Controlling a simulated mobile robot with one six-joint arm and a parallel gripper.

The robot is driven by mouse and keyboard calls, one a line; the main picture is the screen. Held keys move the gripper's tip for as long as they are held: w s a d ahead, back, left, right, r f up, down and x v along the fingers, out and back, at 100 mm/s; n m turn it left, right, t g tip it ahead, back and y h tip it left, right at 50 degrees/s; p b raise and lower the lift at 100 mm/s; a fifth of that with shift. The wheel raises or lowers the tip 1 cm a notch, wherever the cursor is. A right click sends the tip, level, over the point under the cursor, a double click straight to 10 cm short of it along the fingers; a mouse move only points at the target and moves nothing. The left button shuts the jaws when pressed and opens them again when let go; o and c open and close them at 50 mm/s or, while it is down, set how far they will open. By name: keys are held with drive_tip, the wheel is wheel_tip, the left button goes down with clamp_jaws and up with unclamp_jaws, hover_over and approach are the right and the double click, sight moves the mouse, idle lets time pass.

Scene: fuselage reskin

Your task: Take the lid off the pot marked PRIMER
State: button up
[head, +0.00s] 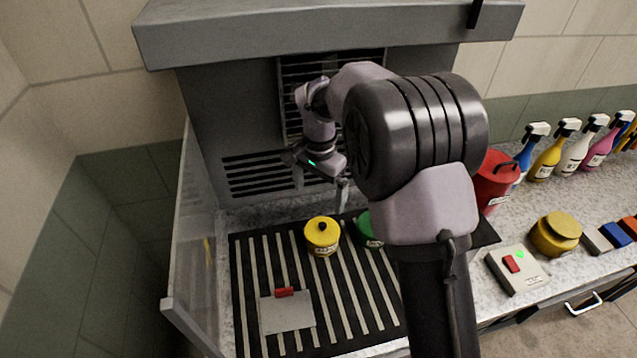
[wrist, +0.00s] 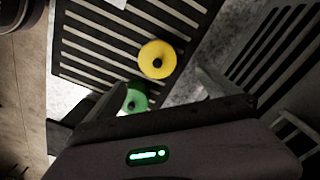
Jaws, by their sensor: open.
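A yellow pot (head: 322,235) with a black-knobbed lid stands upright on the black slatted mat. A green pot (head: 368,230) stands just right of it, partly hidden by my arm. The wrist view also shows the yellow lid (wrist: 157,60) and the green lid (wrist: 136,97). The label on the yellow pot is too small to read, so I cannot tell which pot is marked PRIMER. My gripper (head: 341,190) is open and empty, above and behind the pots, apart from both. In the wrist view my gripper (wrist: 160,94) has its fingers spread, with the green lid near the left finger.
A grey plate with a red handle (head: 287,313) lies on the mat's front left. A clear side panel (head: 190,230) bounds the left, a vented grey wall (head: 245,140) the back. A red can (head: 495,180), switch box (head: 515,268), yellow-brown container (head: 556,234) and spray bottles (head: 548,158) stand right.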

drive_tip(key=b, duration=0.2)
hover_over(324, 223)
wheel_tip(324, 223, down, 7)
drive_tip(key=shift+s+a, duration=0.1)
drive_tip(key=shift+a, duration=0.05)
drive_tip(key=f, duration=0.3)
drive_tip(key=f+b, duration=0.1)
drive_tip(key=f, duration=0.1)
drive_tip(key=shift+w+d+f, duration=0.2)
drive_tip(key=shift+w+f, duration=0.05)
drive_tip(key=shift+f, duration=0.1)
drive_tip(key=shift+s+r, duration=0.1)
drive_tip(key=shift+r, duration=0.05)
drive_tip(key=shift+c, duration=0.2)
drive_tip(key=c, duration=1.1)
